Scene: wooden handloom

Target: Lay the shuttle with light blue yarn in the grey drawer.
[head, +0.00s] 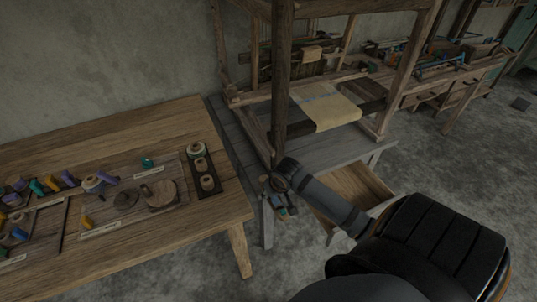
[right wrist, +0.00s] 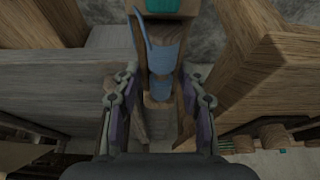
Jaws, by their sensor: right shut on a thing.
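My right gripper (head: 279,207) hangs low beside the grey loom table, to the left of the open drawer, in the head view. In the right wrist view my right gripper (right wrist: 160,82) is shut on a wooden shuttle with light blue yarn (right wrist: 166,56), which lies lengthwise between the fingers. In the head view the gripper and arm hide most of the shuttle. The grey drawer (head: 360,184) is pulled out from under the table, with a bare brown wooden inside. My forearm covers part of its left side. My left gripper is not in view.
The grey loom table (head: 335,148) carries the wooden loom frame (head: 282,85) with a cream cloth (head: 325,106). A wooden workbench (head: 215,218) with spools and tools stands at the left. In the right wrist view, wooden beams flank the gripper and a teal item (right wrist: 176,6) shows at the top.

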